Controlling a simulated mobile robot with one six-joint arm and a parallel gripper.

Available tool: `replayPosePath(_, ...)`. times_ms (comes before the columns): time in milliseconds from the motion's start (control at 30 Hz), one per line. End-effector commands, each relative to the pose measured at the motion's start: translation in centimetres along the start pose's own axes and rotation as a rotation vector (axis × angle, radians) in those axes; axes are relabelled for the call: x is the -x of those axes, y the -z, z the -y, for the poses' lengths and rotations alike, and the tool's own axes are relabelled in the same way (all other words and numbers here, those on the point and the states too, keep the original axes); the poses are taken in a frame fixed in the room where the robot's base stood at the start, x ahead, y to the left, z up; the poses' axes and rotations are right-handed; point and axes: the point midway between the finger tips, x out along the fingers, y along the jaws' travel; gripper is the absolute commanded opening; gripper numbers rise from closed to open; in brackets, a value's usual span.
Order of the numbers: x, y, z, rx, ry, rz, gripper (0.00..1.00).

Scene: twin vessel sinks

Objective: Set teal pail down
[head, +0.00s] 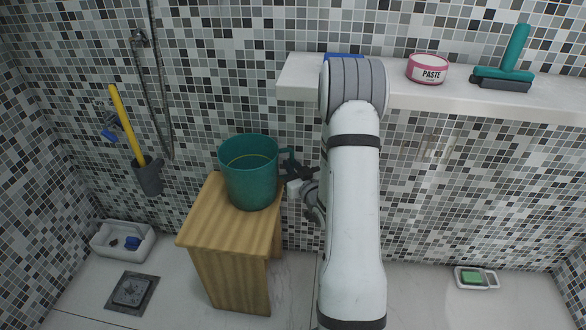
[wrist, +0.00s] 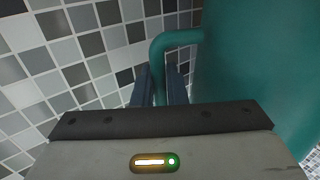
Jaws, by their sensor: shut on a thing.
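The teal pail (head: 249,178) is upright at the wooden stool (head: 232,243), over the right part of its top. Whether its base touches the stool top, I cannot tell. In the wrist view the pail's wall (wrist: 262,75) fills the right side. My gripper (head: 290,175) is at the pail's right side, shut on its handle. In the wrist view the handle (wrist: 178,38) curves down between the two dark fingers (wrist: 161,88). My white arm hides part of the wall and ledge behind it.
A white ledge (head: 455,98) holds a paste tub (head: 428,69) and a teal squeegee-like tool (head: 508,65). A yellow-handled brush (head: 128,125) stands in a grey holder at left. A white tray (head: 123,240), a floor drain (head: 132,292) and a soap dish (head: 476,278) are on the floor.

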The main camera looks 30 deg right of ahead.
Motion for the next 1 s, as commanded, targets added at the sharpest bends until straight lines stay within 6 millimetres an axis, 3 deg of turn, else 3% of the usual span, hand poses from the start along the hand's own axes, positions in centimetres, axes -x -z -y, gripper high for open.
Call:
replayPosePath(267,0.0,-0.3,-0.1,0.0,-0.001,-0.001,0.0)
replayPosePath(300,0.0,-0.2,-0.1,0.0,-0.001,0.0,0.14)
replayPosePath(533,0.0,-0.2,-0.1,0.0,-0.002,0.001,0.33)
replayPosePath(900,0.1,0.4,-0.1,0.0,-0.003,0.001,0.34)
replayPosePath(1000,1.8,0.2,-0.3,-0.001,-0.006,0.004,0.34)
